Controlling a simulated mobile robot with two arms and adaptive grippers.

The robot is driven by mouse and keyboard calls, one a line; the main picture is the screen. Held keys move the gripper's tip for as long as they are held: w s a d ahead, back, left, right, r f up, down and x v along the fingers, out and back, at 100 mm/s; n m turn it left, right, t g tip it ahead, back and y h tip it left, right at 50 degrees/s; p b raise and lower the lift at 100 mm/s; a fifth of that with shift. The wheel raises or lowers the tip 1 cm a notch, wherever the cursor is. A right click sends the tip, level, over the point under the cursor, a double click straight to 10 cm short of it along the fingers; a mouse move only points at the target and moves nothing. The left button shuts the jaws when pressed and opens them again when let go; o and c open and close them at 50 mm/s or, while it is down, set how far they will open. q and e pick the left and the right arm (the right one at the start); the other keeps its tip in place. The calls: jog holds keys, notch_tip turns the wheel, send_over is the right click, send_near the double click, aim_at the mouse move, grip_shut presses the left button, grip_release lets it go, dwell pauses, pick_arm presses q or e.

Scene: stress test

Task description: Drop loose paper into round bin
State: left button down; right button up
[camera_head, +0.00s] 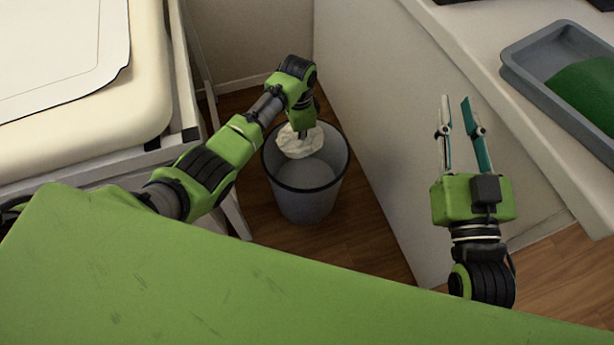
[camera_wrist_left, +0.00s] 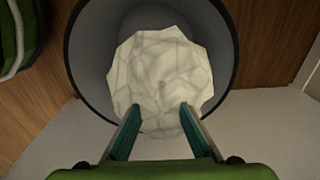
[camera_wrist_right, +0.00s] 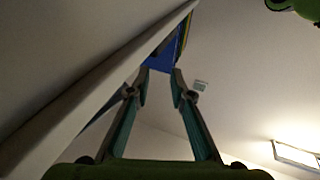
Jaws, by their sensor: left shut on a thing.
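The round bin (camera_head: 307,205) is a grey, dark-rimmed bin standing upright on the wooden floor in the head view. Its rim also shows in the left wrist view (camera_wrist_left: 234,60). The loose paper is a crumpled white ball (camera_head: 298,146), seen large in the left wrist view (camera_wrist_left: 160,75). My left gripper (camera_wrist_left: 156,112) is shut on the paper and holds it over the bin's opening, toward the far side. I cannot tell exactly how far it is above or below the rim. My right gripper (camera_head: 454,104) is open and empty, its fingers apart, also in the right wrist view (camera_wrist_right: 161,82).
A cream-topped stand (camera_head: 150,110) is on the left. A white counter (camera_head: 480,55) on the right carries a grey tray (camera_head: 519,75) with something green in it. The bin stands in the gap between them, close to the white side panel (camera_head: 360,90).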

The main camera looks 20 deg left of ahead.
pick_arm(q)
jog(key=shift+f, duration=0.3)
pick_arm(e)
jog(key=shift+s+a+r+t, duration=0.1)
jog(key=shift+s+r+t, duration=0.1)
jog(key=shift+r+t, duration=0.4)
jog(key=shift+s+r+t, duration=0.15)
jog(key=shift+r+t, duration=0.15)
jog(key=shift+r, duration=0.6)
pick_arm(q)
jog(key=c, duration=2)
grip_release()
notch_tip(320, 180, up, 12)
jog(key=shift+r, duration=0.1)
jog(key=shift+f, duration=0.2)
